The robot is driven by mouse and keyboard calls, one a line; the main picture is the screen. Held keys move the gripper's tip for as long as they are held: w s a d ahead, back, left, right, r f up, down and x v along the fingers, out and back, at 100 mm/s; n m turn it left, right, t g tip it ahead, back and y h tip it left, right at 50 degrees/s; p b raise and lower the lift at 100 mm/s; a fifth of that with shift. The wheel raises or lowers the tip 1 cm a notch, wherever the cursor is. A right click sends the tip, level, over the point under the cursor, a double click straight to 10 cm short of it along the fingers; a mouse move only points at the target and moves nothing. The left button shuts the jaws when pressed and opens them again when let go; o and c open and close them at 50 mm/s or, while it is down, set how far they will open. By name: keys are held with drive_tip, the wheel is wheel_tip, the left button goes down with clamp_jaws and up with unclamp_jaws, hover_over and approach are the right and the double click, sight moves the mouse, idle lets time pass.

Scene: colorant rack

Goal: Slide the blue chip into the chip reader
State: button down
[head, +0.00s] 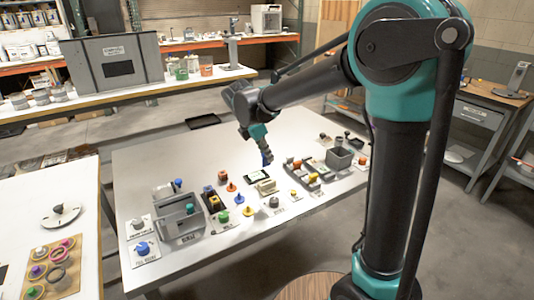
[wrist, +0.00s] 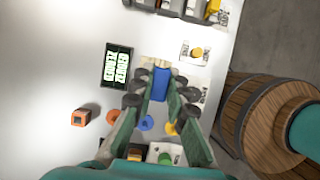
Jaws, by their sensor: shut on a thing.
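My gripper (head: 266,158) is shut on the blue chip (wrist: 160,84) and holds it upright between the fingertips. In the head view the chip appears as a small blue piece just behind the black display. In the wrist view my gripper (wrist: 160,88) covers much of a cream block (wrist: 182,82), which looks like the chip reader. The cream block also shows in the head view (head: 266,187), in front of the display. The chip overlaps the block in the wrist view; I cannot tell whether they touch. A black display (wrist: 118,65) with pale lettering stands left of the chip.
On the white table, an orange block (wrist: 81,118), a blue knob (wrist: 146,123) and a yellow knob (wrist: 196,52) are near. The table's back left is clear. A wooden barrel (wrist: 270,115) is beside the table.

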drive_tip(key=shift+f, duration=2.9)
drive_tip(key=shift+f, duration=1.5)
drive_tip(key=shift+r, duration=1.2)
drive_tip(key=shift+f, duration=1.35)
drive_tip(key=shift+r, duration=0.15)
drive_tip(key=shift+r, duration=1.2)
drive_tip(key=shift+d, duration=0.1)
